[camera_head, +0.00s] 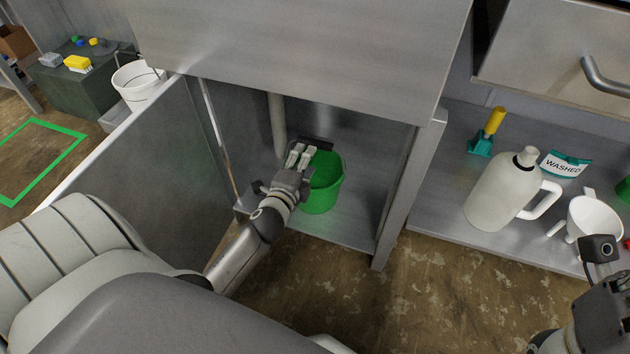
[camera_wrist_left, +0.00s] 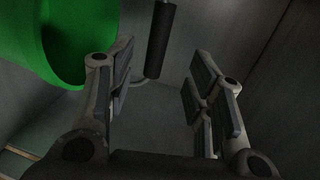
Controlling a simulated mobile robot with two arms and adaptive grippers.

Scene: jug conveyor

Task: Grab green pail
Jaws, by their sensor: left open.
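The green pail (camera_head: 326,186) stands upright on the floor of the open cabinet under the metal counter, in the middle of the head view. In the left wrist view the pail (camera_wrist_left: 70,40) fills the upper left, beside my left finger. My left gripper (camera_head: 302,152) is inside the cabinet at the pail's left rim. It is open, and nothing shows between its fingers (camera_wrist_left: 160,100). Whether a finger touches the pail I cannot tell. My right arm's end (camera_head: 600,300) shows at the lower right edge; its fingertips are not clearly visible.
The open cabinet door (camera_head: 150,165) stands on the left, and a cabinet post (camera_head: 408,190) on the right. A pipe (camera_head: 277,125) rises behind the gripper.

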